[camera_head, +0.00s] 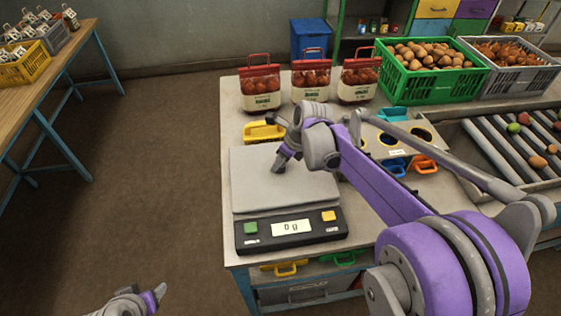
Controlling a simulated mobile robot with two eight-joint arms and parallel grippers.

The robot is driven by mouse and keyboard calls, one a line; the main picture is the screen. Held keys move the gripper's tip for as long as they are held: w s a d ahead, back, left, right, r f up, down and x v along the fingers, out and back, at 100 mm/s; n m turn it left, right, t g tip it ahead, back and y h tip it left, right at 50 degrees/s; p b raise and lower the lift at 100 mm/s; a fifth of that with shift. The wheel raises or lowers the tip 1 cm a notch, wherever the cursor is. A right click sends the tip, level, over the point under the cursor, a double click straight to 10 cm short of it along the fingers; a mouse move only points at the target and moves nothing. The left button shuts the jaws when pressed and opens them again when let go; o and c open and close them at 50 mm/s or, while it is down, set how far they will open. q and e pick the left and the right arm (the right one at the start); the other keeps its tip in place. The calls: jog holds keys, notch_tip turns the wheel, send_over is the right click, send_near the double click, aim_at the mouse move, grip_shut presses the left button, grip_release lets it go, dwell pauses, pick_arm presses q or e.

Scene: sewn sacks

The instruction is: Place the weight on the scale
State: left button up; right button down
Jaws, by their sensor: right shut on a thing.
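The scale (283,186) has a grey plate and a dark front panel with a green and a yellow button. Its display (292,227) reads 0 g. My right gripper (281,162) reaches over the far part of the plate, fingers pointing down and left. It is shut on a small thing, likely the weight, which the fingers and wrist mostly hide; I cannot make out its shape. My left gripper (154,298) is at the bottom left, over the floor and away from the table; I cannot tell its opening.
A yellow object (263,130) lies just behind the scale. A grey box with holes (412,126) and a roller tray (500,146) are to the right. My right arm covers the table's right front.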

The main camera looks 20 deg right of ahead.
jog(key=shift+f, duration=0.15)
jog(key=c, duration=0.9)
grip_release()
jog(key=shift+f, duration=0.15)
jog(key=o, duration=0.4)
jog(key=shift+o, duration=0.2)
jog(key=shift+r, duration=0.3)
jog(key=v, duration=1.2)
jog(key=s+a+f+n, duration=0.2)
jog(key=s+f+n, duration=0.2)
jog(key=n, duration=0.5)
jog(key=s+a+f+n+t+h, duration=0.1)
jog(key=s+a+f+n, duration=0.2)
jog(key=s+n, duration=0.4)
jog(key=s+a+f+n+t+h, duration=0.1)
jog(key=s+f+n, duration=0.4)
jog(key=n, duration=0.7)
jog(key=shift+s+a+f+n, duration=0.1)
jog(key=shift+s+a+n, duration=0.1)
jog(key=shift+a, duration=0.2)
jog(key=shift+s+a+f+n, duration=0.1)
jog(key=shift+a+n, duration=0.1)
jog(key=shift+a, duration=0.2)
jog(key=shift+s+f+n, duration=0.1)
jog(key=shift+f+n, duration=0.1)
jog(key=shift+n, duration=0.3)
